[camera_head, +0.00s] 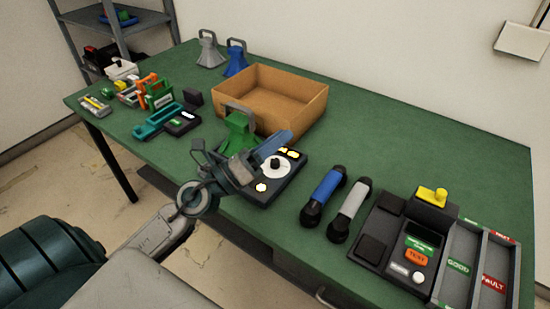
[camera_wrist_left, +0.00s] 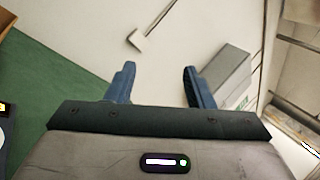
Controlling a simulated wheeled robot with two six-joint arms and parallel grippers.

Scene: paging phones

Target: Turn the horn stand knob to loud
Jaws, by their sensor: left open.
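The horn stand (camera_head: 285,183) is a flat black box on the table with a white dial, a black knob (camera_head: 274,163) and pale yellow label patches. The labels are too small to read. A green horn (camera_head: 238,131) with a grey handle is directly behind my gripper. My left gripper (camera_head: 277,145) is open and empty, in front of the horn and beside the knob in the picture; its height above the stand is hard to tell. In the left wrist view its blue fingers (camera_wrist_left: 158,82) are apart, with wall and floor beyond. A sliver of the stand (camera_wrist_left: 3,135) shows at the left edge.
A cardboard box (camera_head: 290,95) stands behind the stand. Grey (camera_head: 208,52) and blue (camera_head: 236,60) horns stand at the back. Blue (camera_head: 326,188) and grey (camera_head: 352,203) handsets, a test unit (camera_head: 400,240) and a good/fault tray (camera_head: 470,265) lie right. The back right table is clear.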

